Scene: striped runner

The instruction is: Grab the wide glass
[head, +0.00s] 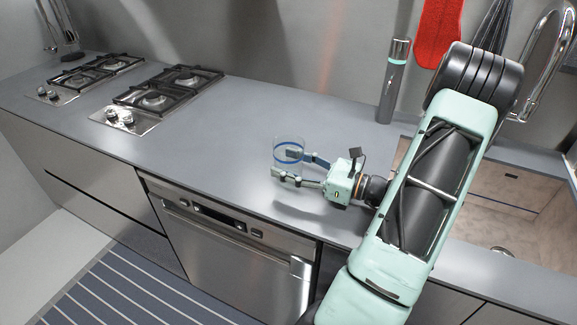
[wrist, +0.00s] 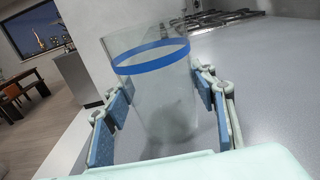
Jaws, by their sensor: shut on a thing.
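The wide glass (wrist: 158,98) is clear with a blue band near its rim. It stands upright between the fingers of my gripper (wrist: 165,115) in the wrist view. In the head view the glass (head: 289,150) is at the front part of the counter, and my gripper (head: 289,166) reaches it from the right. The fingers are shut on the glass, one on each side. Whether its base touches the counter is hard to tell.
The grey counter (head: 215,140) is clear to the left of the glass. Gas burners (head: 155,98) lie at the far left. A tall grey cylinder (head: 393,80) stands at the back, near the sink (head: 500,195) on the right. The counter's front edge is close to the glass.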

